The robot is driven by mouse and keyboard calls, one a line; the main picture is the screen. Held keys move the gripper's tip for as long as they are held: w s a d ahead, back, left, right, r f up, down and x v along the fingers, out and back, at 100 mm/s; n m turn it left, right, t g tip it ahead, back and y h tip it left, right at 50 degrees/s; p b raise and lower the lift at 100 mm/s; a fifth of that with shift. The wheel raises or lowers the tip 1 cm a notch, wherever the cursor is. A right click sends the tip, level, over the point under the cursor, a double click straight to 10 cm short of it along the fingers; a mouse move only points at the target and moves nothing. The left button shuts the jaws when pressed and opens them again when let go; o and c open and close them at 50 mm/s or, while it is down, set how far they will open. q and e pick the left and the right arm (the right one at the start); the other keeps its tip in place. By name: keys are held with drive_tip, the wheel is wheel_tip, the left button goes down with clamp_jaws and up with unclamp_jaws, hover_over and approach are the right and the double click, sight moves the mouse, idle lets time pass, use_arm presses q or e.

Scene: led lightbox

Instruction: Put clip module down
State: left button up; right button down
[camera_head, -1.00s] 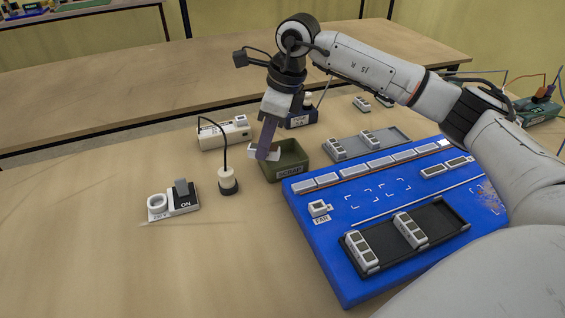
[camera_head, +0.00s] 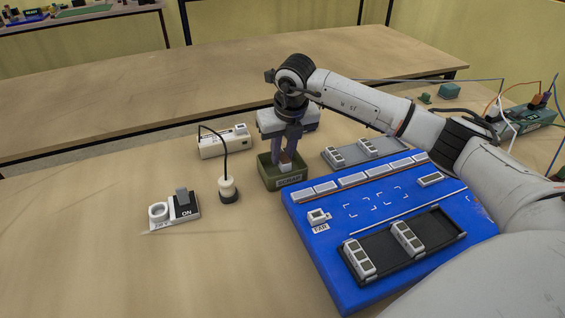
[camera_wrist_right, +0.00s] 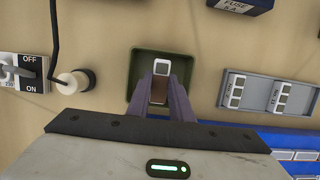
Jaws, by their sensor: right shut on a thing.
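My right gripper (camera_head: 287,158) points down over the green bin labelled SCRAP (camera_head: 268,181). In the right wrist view the clip module (camera_wrist_right: 161,68) sits between the tips of the fingers (camera_wrist_right: 160,84), inside the outline of the bin (camera_wrist_right: 137,74). I cannot tell whether it touches the bin floor. My left gripper is out of view.
A blue board (camera_head: 335,255) with a black tray (camera_head: 385,252) of white modules lies right of the bin. A grey tray (camera_head: 352,147) stands behind the board. A white plug (camera_head: 228,188) and an ON/OFF switch (camera_head: 184,204) are to the left.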

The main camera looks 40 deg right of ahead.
sight(284, 158)
drive_tip(key=shift+f, duration=1.7)
drive_tip(key=shift+f, duration=0.15)
drive_tip(key=c, duration=1.6)
unclamp_jaws()
drive_tip(key=v, duration=1.2)
drive_tip(key=shift+w+r+b, duration=0.1)
drive_tip(key=shift+r+b, duration=0.15)
drive_tip(key=shift+b, duration=0.05)
drive_tip(key=shift+f, duration=0.1)
